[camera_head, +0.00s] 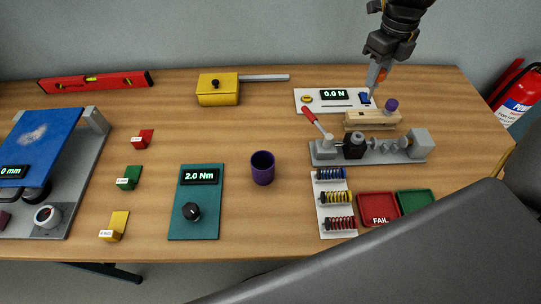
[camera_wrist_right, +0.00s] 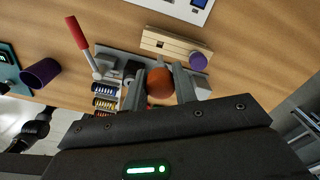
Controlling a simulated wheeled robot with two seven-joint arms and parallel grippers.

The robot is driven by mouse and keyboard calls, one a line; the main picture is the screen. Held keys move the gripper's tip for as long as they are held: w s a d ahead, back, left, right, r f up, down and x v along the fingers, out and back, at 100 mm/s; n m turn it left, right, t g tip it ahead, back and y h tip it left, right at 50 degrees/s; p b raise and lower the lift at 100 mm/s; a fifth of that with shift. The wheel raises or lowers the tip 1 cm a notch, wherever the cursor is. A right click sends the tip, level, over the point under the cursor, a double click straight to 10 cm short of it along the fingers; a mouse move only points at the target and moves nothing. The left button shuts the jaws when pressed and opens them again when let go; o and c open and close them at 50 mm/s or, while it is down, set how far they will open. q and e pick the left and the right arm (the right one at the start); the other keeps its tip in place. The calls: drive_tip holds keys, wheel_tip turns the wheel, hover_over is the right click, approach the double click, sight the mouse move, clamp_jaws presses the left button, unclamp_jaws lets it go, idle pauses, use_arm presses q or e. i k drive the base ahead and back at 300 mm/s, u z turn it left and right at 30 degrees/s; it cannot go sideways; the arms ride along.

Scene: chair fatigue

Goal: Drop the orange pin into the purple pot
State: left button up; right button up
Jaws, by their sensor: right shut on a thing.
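The orange pin (camera_wrist_right: 160,83) shows as a round orange head between the fingers of my right gripper (camera_wrist_right: 168,86) in the wrist view. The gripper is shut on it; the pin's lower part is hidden. In the head view, my right gripper (camera_head: 374,86) is at the back right, near the wooden block, with a bit of orange showing between its fingers. The purple pot (camera_head: 262,168) stands upright near the middle of the table, left of and nearer than the gripper. It also shows at the left of the wrist view (camera_wrist_right: 40,72). My left gripper is not in view.
A wooden block (camera_head: 357,119) holds a purple-headed pin (camera_head: 391,104). A grey fixture with a red lever (camera_head: 310,115) stands between gripper and pot. Springs (camera_head: 335,198), a red tray (camera_head: 364,222) and a teal torque pad (camera_head: 180,229) lie nearby. A grey chair fills the front right.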

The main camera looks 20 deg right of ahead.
sight(263, 177)
drive_tip(key=k, duration=1.5)
